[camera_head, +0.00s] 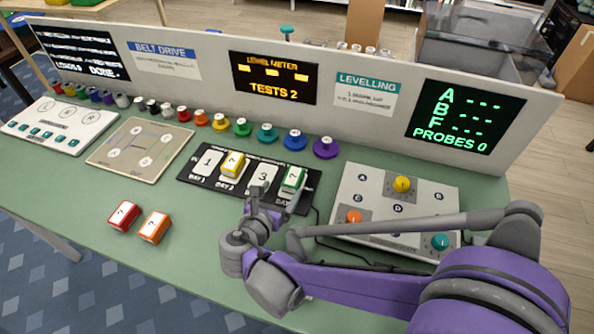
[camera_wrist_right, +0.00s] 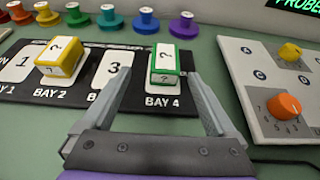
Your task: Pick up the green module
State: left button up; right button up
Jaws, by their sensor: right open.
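The green module (camera_head: 293,179) has a white label with a question mark and sits in bay 4 of the black bay board (camera_head: 214,183). It also shows in the right wrist view (camera_wrist_right: 165,61), upright in its bay. My right gripper (camera_head: 273,197) is open and empty just in front of bay 4. In the right wrist view its fingers (camera_wrist_right: 159,82) point at the green module, one to each side, with the module slightly beyond the tips. I see no contact. My left gripper is not in view.
A yellow module (camera_head: 232,164) sits in bay 2. Red (camera_head: 123,216) and orange (camera_head: 154,227) modules lie on the green table at front left. A knob panel (camera_head: 362,184) stands right of the board. Coloured knobs (camera_head: 267,133) line the back, below a panel with screens.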

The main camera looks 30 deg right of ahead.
aim_at(287, 183)
jog(key=x, duration=0.4)
jog(key=shift+w+d+f+b, duration=0.15)
jog(key=shift+d+f+b, duration=0.1)
jog(key=shift+b, duration=0.15)
jog(key=x, duration=0.3)
jog(key=b+x, duration=0.1)
jog(key=x, duration=0.1)
jog(key=shift+d+r, duration=0.1)
jog(key=shift+d, duration=0.45)
grip_shut()
jog(key=shift+r, duration=0.1)
